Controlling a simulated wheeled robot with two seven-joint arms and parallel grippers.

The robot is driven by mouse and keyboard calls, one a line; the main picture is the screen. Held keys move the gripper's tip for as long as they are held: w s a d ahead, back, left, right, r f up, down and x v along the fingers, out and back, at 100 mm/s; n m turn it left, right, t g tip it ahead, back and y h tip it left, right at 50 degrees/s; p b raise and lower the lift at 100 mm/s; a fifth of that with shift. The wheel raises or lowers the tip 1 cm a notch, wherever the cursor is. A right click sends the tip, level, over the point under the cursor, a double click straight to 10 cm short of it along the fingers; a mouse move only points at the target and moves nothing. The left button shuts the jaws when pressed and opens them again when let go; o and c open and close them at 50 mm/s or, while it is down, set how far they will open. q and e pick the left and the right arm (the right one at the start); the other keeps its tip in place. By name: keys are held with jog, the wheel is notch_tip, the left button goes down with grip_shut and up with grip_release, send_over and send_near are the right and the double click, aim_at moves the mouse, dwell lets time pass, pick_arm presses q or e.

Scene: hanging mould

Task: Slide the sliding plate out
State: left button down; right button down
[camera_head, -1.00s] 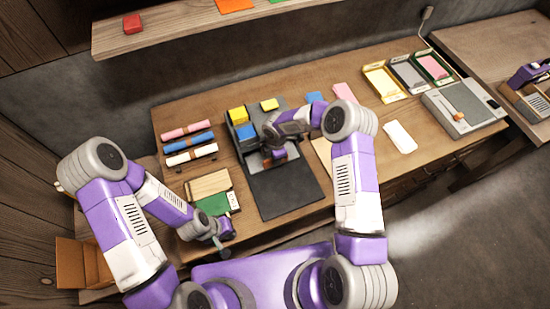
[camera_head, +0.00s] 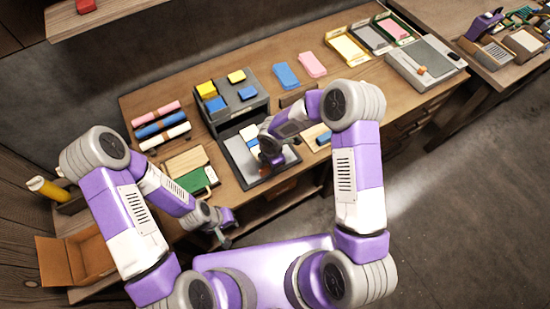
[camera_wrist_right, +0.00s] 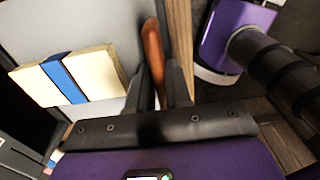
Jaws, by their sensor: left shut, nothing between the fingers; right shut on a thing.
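The grey sliding plate (camera_head: 238,160) lies in front of the dark grey press-like box (camera_head: 240,118), outside its front opening. It fills the upper left of the right wrist view (camera_wrist_right: 90,25). A cream block with a blue band (camera_wrist_right: 65,76) lies on it. My right gripper (camera_wrist_right: 157,82) is shut on the brown handle (camera_wrist_right: 152,45) at the plate's edge. In the head view my right gripper (camera_head: 275,158) is over the plate's front and hides the handle. My left gripper (camera_head: 224,238) is shut and empty beside the table's front edge.
Yellow and blue blocks stand on the box top. Rolls (camera_head: 162,128) and a green piece (camera_head: 195,180) are left of the plate. Blue (camera_head: 286,76) and pink (camera_head: 312,65) pieces, trays (camera_head: 346,46) and a grey panel device (camera_head: 426,64) are to the right.

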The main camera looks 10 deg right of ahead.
jog(key=shift+s, duration=0.2)
jog(key=c, duration=1.3)
grip_release()
jog(key=shift+o, duration=0.8)
jog(key=shift+s+d, duration=0.1)
jog(key=shift+r, duration=0.35)
notch_tip(320, 180, up, 7)
jog(key=shift+p, duration=0.3)
jog(key=shift+f, duration=0.1)
